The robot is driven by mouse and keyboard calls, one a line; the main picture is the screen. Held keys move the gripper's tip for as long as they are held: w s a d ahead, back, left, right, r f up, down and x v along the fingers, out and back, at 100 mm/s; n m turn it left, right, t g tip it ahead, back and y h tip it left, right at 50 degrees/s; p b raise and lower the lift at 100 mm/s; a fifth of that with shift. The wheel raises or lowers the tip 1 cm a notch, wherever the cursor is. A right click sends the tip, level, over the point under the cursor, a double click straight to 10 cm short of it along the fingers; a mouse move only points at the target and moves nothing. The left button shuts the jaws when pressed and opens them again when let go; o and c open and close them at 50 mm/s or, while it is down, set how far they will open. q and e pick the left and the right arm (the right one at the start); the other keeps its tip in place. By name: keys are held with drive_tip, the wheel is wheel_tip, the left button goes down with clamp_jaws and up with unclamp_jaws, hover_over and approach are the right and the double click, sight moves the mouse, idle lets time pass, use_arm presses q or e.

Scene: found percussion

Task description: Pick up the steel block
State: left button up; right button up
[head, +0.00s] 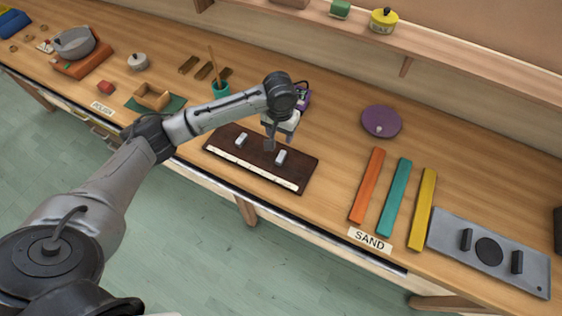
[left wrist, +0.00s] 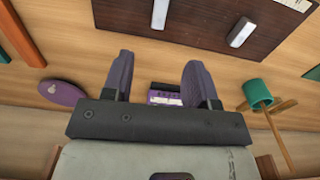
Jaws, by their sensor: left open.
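Two small silvery blocks sit on a dark brown board (head: 222,148) with a pale strip along its front edge. One block (head: 241,139) is on the left in the head view and one block (head: 281,157) is further right. They look alike, so I cannot tell which is the steel block. Both also show in the left wrist view, the right-hand one of the head view (left wrist: 160,14) at the top middle and the other (left wrist: 241,32) to its right. My left gripper (head: 269,146) is above the board, close to the right-hand block. Its fingers (left wrist: 153,80) are apart with nothing held.
A purple box (head: 304,96) stands behind the board, and a teal cup with sticks (head: 221,88) is at back left. A purple disc (head: 381,121), orange, teal and yellow bars (head: 422,210) and a grey plate (head: 522,262) lie right. Wood between board and orange bar is clear.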

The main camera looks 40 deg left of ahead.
sight(281, 156)
use_arm(q)
drive_tip(key=f, duration=0.6)
drive_tip(key=f+b, duration=0.1)
drive_tip(key=f, duration=0.6)
drive_tip(key=shift+w+f, duration=0.2)
drive_tip(key=shift+f, duration=0.1)
clamp_jaws()
